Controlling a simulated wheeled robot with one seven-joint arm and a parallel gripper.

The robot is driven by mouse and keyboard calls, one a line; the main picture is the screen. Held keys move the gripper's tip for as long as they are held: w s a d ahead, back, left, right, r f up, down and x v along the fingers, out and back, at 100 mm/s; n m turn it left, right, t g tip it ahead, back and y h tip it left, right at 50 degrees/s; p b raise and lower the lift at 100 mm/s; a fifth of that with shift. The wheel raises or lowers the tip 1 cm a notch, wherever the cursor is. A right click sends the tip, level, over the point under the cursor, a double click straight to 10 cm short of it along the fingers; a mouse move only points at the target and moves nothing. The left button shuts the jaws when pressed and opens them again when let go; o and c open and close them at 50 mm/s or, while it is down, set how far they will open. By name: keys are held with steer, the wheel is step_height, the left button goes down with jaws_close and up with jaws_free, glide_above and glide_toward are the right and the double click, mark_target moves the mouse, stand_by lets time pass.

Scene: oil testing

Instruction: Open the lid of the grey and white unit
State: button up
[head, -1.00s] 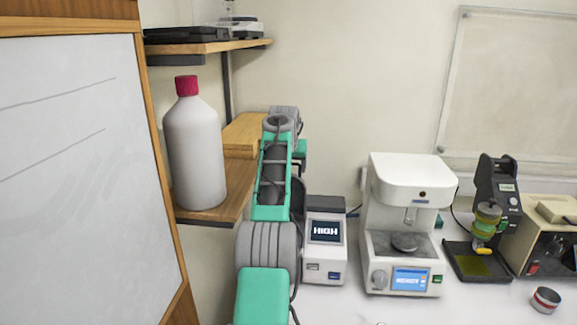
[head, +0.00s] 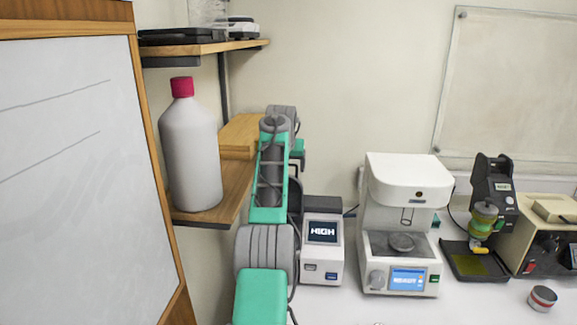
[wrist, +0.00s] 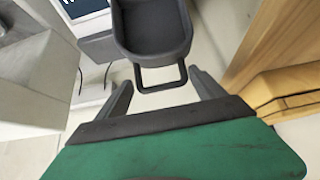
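The grey and white unit (head: 323,262) with a lit "HIGH" display stands right of my arm in the head view. The wrist view shows part of its display (wrist: 84,8). A dark grey, hollow, rounded part with a loop handle (wrist: 160,78) lies just beyond my gripper (wrist: 165,92) in the wrist view; I cannot tell for sure that it is the lid. My gripper is open, its two fingers apart on either side of the handle, with nothing clamped. In the head view my arm hides my gripper and most of this part.
A white bottle with a red cap (head: 190,150) stands on a wooden shelf (head: 228,192) left of my arm. A wooden block (wrist: 290,90) is close on the right in the wrist view. A white instrument (head: 400,190) stands right of the unit. A small round tin (head: 542,298) sits on the table.

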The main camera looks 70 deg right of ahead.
steer(key=v, duration=0.7)
steer(key=shift+a+r+b, duration=0.25)
steer(key=shift+r+b, duration=0.05)
steer(key=shift+b, duration=0.15)
steer(key=shift+s, duration=0.1)
